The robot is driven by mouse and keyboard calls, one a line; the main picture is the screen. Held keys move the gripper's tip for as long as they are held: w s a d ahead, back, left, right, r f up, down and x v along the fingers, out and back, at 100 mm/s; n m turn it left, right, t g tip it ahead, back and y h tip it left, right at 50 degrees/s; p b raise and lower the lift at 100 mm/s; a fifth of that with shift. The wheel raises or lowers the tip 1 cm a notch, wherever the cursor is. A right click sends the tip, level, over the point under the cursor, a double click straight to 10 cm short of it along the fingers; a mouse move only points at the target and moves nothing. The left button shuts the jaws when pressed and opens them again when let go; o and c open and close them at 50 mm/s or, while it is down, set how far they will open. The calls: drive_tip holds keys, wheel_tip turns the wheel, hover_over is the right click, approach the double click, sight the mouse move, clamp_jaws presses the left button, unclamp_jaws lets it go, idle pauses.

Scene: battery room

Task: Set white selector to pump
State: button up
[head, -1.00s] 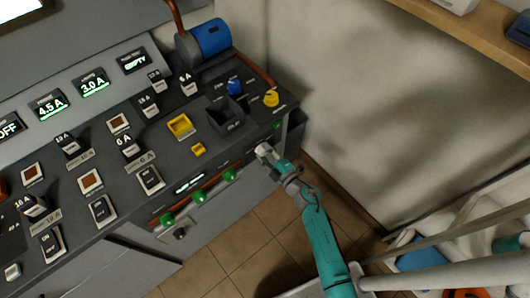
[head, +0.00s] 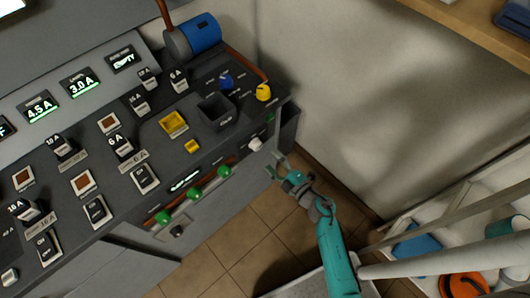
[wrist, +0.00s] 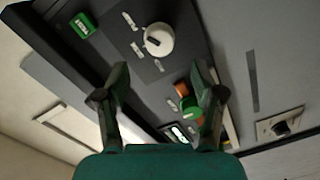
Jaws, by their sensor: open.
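The white selector (head: 256,144) is a round knob on the front face of the console, near its right end. In the wrist view the white selector (wrist: 159,41) shows a dark pointer mark on its left side. Small labels stand to its left, too small to read surely. My gripper (head: 276,167) is just below and right of the knob, apart from it. In the wrist view my gripper (wrist: 161,75) has its fingers spread with nothing between them, and the knob lies beyond the fingertips.
Green knobs (head: 194,194) line the console front left of the selector. In the wrist view a green button (wrist: 82,25) sits upper left and a green knob (wrist: 190,106) shows by the right finger. A wall (head: 350,110) stands to the right; tiled floor (head: 240,235) is below.

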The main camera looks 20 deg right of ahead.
drive_tip(key=shift+v, duration=1.9)
drive_tip(key=s+a+r+m+h, duration=0.1)
drive_tip(key=s+r+m, duration=0.4)
drive_tip(key=s, duration=0.5)
drive_tip(key=s+a+r+m+g+h, duration=0.1)
drive_tip(key=s+r+m, duration=0.4)
drive_tip(key=s, duration=0.6)
drive_tip(key=s+a+r+m+h, duration=0.1)
drive_tip(key=s+r+m+h, duration=0.2)
drive_tip(key=s+r+m, duration=0.3)
drive_tip(key=s+r, duration=0.3)
drive_tip(key=s, duration=0.1)
drive_tip(key=shift+s+a+g, duration=0.2)
drive_tip(key=shift+s+g, duration=0.2)
